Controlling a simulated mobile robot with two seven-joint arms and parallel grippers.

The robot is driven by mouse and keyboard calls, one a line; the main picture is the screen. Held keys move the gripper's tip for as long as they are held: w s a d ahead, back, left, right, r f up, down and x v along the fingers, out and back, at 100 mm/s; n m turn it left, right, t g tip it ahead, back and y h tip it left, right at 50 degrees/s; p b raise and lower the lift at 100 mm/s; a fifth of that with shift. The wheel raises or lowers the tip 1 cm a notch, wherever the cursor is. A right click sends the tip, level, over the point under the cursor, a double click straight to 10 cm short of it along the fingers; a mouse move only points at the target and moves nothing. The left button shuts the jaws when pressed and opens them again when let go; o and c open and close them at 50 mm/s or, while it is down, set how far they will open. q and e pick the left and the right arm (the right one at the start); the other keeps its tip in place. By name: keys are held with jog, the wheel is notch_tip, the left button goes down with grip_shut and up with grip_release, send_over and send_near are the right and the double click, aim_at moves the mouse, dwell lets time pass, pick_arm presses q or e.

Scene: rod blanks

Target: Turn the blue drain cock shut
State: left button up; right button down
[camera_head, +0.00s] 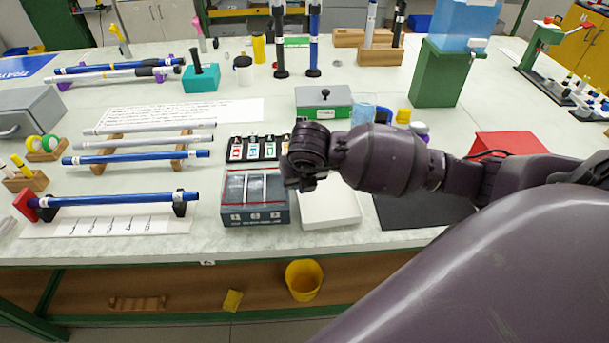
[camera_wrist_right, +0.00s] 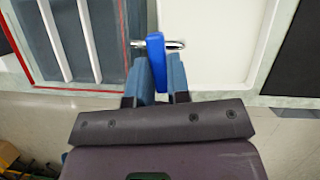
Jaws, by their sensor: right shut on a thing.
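The blue drain cock (camera_wrist_right: 155,50) shows in the right wrist view as a blue lever. It points along the picture's vertical, across a short metal stem that lies crosswise at its upper end. My right gripper (camera_wrist_right: 161,76) is shut on the blue lever, with one finger on each side of it. In the head view my right gripper (camera_head: 298,184) is at the gap between the compartment box and the white tray, and the cock is hidden there. My left gripper is not in view.
The dark compartment box (camera_head: 254,214) is left of the right gripper, and the white tray (camera_head: 335,221) is right of it. Blue and grey rods lie on racks at left. A yellow bucket (camera_head: 303,279) is below the bench.

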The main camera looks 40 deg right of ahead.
jog(key=shift+a+m, duration=0.15)
jog(key=shift+m, duration=0.35)
jog(key=shift+m+g+h+p, duration=0.3)
jog(key=shift+m, duration=0.1)
jog(key=shift+f, duration=0.1)
jog(key=c, duration=1.1)
grip_release()
